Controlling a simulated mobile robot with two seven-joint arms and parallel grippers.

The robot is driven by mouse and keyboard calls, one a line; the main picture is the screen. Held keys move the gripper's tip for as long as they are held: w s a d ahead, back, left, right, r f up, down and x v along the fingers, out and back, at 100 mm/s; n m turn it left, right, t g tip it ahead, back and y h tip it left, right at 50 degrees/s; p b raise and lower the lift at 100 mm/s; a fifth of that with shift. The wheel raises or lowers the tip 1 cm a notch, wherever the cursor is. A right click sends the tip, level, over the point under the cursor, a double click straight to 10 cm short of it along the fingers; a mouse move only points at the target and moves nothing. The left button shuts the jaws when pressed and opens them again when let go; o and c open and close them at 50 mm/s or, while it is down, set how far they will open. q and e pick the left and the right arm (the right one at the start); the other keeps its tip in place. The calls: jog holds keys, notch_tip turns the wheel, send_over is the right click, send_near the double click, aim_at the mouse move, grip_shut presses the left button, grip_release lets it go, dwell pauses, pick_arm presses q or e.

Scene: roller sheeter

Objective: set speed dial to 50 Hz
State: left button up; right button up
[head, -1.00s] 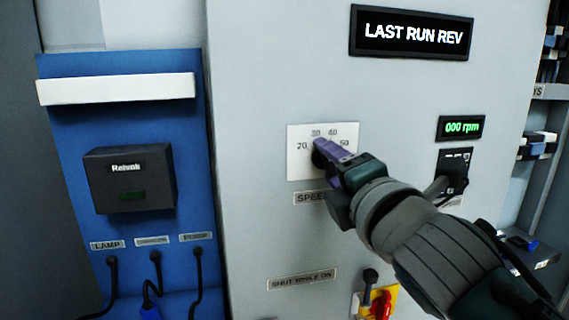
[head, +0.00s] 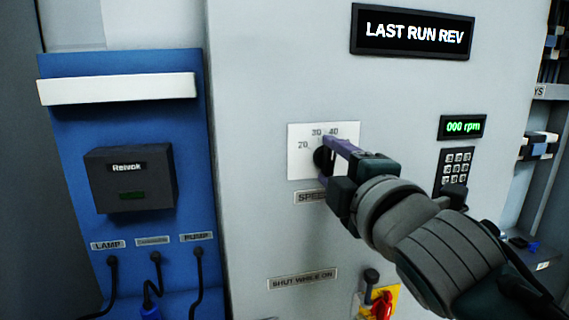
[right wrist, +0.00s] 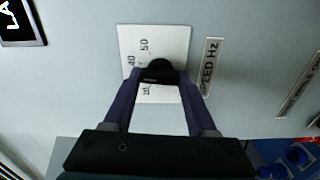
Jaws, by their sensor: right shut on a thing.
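The speed dial (head: 322,158) is a black knob on a white scale plate (head: 298,139) on the grey cabinet front. My right gripper (head: 336,155) is shut on the knob. In the right wrist view its two purple fingers (right wrist: 160,82) stand on either side of the black knob (right wrist: 160,68); 50, 40 and 20 show on the plate (right wrist: 178,40). I cannot read where the knob points. My left gripper is not in view.
A "LAST RUN REV" display (head: 413,33) and a "000 rpm" readout (head: 462,127) are on the cabinet. A keypad (head: 455,168) is partly behind my right arm. A red switch on yellow (head: 380,302) is below. A blue panel (head: 70,150) stands at left.

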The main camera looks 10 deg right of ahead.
jog(key=m, duration=0.5)
jog(key=shift+m, duration=0.3)
jog(key=m, duration=0.3)
jog(key=shift+r+m, duration=0.1)
jog(key=shift+m, duration=1.1)
jog(key=o, duration=1.4)
jog(key=shift+c, duration=0.2)
